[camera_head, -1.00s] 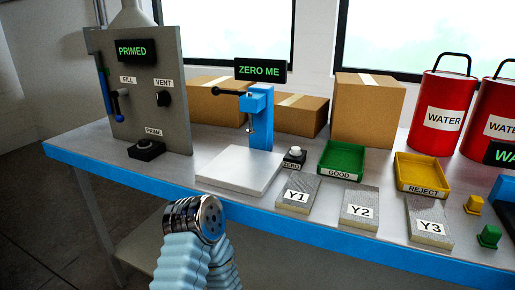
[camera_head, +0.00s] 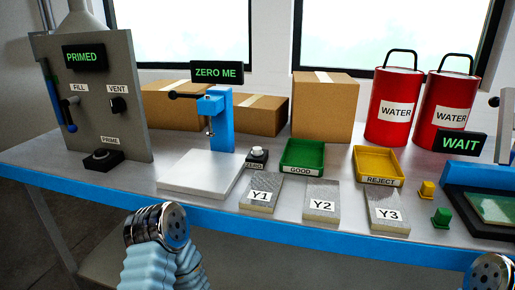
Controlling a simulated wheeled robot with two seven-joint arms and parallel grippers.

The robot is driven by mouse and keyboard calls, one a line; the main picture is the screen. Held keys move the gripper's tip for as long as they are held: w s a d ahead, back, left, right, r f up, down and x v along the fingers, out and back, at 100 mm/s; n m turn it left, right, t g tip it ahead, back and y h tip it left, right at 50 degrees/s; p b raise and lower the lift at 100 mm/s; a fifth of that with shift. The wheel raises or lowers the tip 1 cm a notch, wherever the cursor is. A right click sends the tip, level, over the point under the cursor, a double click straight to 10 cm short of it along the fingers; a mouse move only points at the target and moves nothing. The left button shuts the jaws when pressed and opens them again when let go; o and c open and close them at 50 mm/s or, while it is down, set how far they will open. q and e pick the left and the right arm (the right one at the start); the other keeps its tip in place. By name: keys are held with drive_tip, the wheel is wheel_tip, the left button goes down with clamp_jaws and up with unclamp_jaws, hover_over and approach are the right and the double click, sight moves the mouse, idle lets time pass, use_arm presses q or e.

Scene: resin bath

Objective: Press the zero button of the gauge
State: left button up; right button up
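The gauge (camera_head: 221,118) is a blue stand with a dark lever and a thin probe over a pale flat plate (camera_head: 200,174). Its black display (camera_head: 217,73) reads "ZERO ME" in green. The zero button (camera_head: 258,152) is a pale round cap on a small black box labelled ZERO, just right of the plate. Nothing touches it. My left arm (camera_head: 155,230) shows at the bottom left, in front of the table and short of the plate. Part of my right arm (camera_head: 490,272) shows at the bottom right corner. The fingers of both grippers are out of view.
Blocks Y1 (camera_head: 262,190), Y2 (camera_head: 321,200) and Y3 (camera_head: 386,206) lie along the front. Behind are the green GOOD tray (camera_head: 303,170) and yellow REJECT tray (camera_head: 378,180). A grey panel (camera_head: 128,130) with a PRIME button (camera_head: 101,155) stands left.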

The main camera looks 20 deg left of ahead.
use_arm(q)
clamp_jaws()
idle(1.4)
